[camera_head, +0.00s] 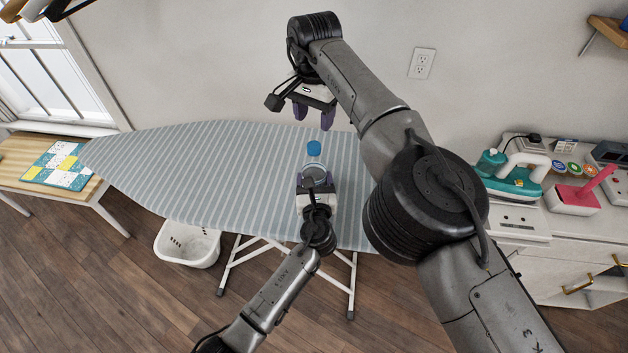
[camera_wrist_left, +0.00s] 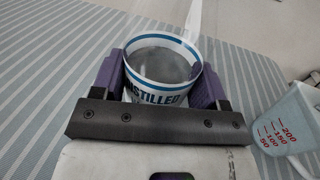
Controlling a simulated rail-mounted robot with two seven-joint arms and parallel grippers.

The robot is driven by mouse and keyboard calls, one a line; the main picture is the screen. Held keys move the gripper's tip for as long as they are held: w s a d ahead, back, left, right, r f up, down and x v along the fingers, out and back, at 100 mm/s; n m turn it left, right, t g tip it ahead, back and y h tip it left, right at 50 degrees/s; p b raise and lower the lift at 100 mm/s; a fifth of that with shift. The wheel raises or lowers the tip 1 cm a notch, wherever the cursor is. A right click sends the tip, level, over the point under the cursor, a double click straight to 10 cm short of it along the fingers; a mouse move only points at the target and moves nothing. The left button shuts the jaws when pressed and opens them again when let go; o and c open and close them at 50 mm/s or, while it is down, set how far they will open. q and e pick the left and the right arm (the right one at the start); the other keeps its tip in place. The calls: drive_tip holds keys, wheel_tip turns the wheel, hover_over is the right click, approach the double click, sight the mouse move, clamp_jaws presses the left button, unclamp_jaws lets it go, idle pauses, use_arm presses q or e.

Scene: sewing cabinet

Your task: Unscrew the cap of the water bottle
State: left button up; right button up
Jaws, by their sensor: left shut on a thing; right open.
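The water bottle (camera_head: 314,170) is clear with a blue cap (camera_head: 314,148) and stands on the striped ironing board. In the left wrist view, its white label (camera_wrist_left: 158,95) with blue bands and the word "DISTILLED" shows between two purple fingers. The cap cannot be made out there. My left gripper (camera_head: 315,182) is shut on the bottle's body from the near side. My right gripper (camera_head: 313,118) is open and empty above and behind the cap, fingers pointing down, apart from it. The cap appears to sit on the bottle.
The ironing board (camera_head: 200,165) is clear to the left of the bottle. A measuring cup (camera_wrist_left: 292,125) with red marks is at the right of the left wrist view. A teal iron (camera_head: 512,178) stands on the right cabinet. A white basket (camera_head: 188,245) is on the floor.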

sight(314, 145)
use_arm(q)
drive_tip(key=c, duration=0.3)
use_arm(e)
drive_tip(key=shift+s+a, duration=0.1)
drive_tip(key=shift+a, duration=0.2)
use_arm(q)
drive_tip(key=shift+c, duration=0.6)
use_arm(e)
drive_tip(key=shift+m, duration=0.4)
drive_tip(key=m, duration=0.6)
drive_tip(key=shift+m, duration=0.4)
drive_tip(key=m, duration=0.6)
drive_tip(key=shift+d, duration=0.1)
drive_tip(key=m, duration=0.7)
drive_tip(key=shift+m, duration=0.4)
drive_tip(key=m, duration=0.3)
drive_tip(key=shift+d+m, duration=0.1)
drive_tip(key=shift+m, duration=0.3)
drive_tip(key=m, duration=0.7)
drive_tip(key=shift+m, duration=0.4)
drive_tip(key=m, duration=0.5)
drive_tip(key=shift+d+m, duration=0.1)
drive_tip(key=shift+m, duration=0.3)
drive_tip(key=m, duration=1)
drive_tip(key=shift+f+m, duration=0.3)
drive_tip(key=shift+f, duration=3.7)
